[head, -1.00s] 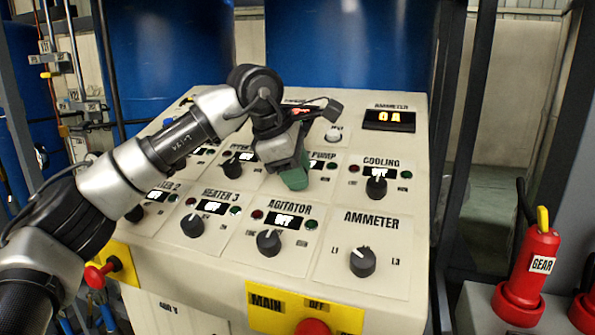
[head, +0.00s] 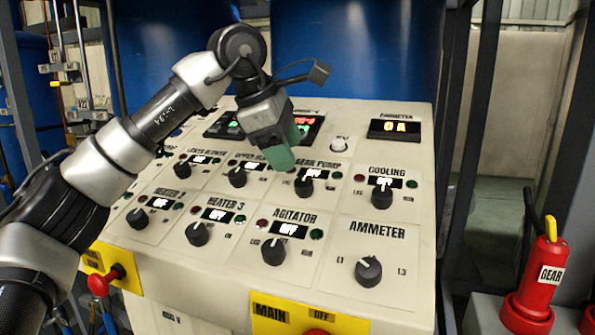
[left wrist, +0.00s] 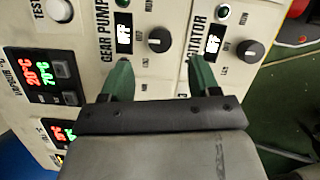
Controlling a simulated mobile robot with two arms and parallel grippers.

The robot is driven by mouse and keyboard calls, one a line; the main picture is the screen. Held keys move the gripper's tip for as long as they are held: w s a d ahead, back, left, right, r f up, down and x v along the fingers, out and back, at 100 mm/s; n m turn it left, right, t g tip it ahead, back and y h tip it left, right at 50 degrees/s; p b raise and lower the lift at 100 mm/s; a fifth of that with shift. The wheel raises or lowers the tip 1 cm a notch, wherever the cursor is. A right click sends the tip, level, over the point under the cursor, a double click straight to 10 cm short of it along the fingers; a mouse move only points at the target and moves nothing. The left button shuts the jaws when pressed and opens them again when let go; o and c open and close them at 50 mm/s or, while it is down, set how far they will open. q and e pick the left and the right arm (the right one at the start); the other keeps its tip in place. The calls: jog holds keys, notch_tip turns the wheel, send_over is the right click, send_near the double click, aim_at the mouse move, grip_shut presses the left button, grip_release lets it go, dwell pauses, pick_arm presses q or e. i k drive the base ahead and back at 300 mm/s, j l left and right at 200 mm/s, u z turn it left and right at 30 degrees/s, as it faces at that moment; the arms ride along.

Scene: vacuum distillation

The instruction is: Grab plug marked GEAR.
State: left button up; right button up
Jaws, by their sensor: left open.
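The red plug marked GEAR (head: 540,285) stands upright at the right edge of the head view, with a white label and a yellow part at its top. My left gripper (head: 279,158) is open and empty, with green fingers. In the head view it hangs over the control panel, well to the left of the plug and apart from it. In the left wrist view its two fingers (left wrist: 160,75) are spread, with panel knobs beyond them. The plug is not seen in that view. My right gripper is not in view.
The sloped control panel (head: 340,215) with several knobs fills the middle. A yellow MAIN switch plate (head: 283,309) is on its front, and a red button (head: 99,284) juts out at its left. A dark post (head: 463,150) stands between panel and plug. Blue tanks (head: 340,50) are behind.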

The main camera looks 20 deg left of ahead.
aim_at(545, 269)
jog(key=k+j, duration=1.15)
jog(key=j, duration=0.3)
